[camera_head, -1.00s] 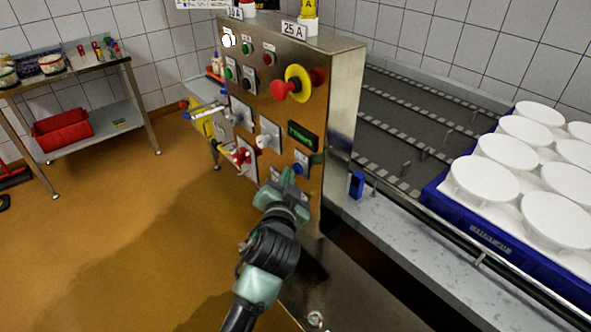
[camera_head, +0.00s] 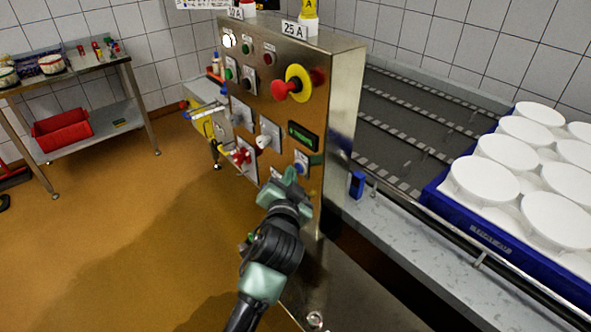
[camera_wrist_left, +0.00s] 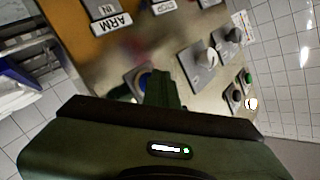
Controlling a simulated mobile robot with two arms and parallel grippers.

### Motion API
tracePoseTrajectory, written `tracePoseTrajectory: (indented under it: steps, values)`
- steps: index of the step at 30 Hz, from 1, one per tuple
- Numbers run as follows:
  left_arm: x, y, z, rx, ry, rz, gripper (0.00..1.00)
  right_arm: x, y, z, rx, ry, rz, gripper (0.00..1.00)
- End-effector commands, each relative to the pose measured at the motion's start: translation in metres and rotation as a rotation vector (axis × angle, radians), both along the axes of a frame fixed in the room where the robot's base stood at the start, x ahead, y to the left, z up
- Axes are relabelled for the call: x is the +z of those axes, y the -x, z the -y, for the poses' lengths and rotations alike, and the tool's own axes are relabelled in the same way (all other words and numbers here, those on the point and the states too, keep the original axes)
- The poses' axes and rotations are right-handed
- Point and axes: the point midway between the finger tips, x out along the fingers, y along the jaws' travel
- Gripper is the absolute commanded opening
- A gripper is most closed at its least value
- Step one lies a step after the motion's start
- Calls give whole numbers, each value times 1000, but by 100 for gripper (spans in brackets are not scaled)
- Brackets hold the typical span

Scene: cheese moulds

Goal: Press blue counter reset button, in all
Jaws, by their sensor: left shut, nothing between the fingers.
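The blue button (camera_head: 299,169) sits low on the right side of the steel control panel, below the counter display (camera_head: 302,135). The display is mostly dark, with a small green reading too small to make out. My left gripper (camera_head: 290,176) is shut and empty, its tip right at the blue button. In the left wrist view the shut fingers (camera_wrist_left: 162,90) partly cover the blue button (camera_wrist_left: 145,81). I cannot tell whether they touch it. My right gripper is in neither view.
A red emergency stop (camera_head: 292,85) on a yellow ring, switches and a red rotary handle (camera_head: 243,155) share the panel. A conveyor on the right carries a blue crate (camera_head: 440,202) of white moulds. Open floor lies to the left.

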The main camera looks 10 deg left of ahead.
Motion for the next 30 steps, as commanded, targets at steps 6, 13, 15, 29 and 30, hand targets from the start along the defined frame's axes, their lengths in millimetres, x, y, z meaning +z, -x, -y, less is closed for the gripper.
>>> tracePoseTrajectory:
  steps: [6, 13, 15, 29, 30]
  values:
    - [2, 6, -4, -1, 0, 1, 0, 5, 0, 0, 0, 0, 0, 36]
    - [1, 14, -11, -1, 0, 2, 0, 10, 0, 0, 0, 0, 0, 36]
    - [1, 15, -11, 0, 0, 2, 0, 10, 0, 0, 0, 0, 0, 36]
    - [1, 30, -23, 0, -1, -2, 0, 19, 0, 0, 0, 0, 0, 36]
    - [2, 33, -25, 0, 0, -1, 0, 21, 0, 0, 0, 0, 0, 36]
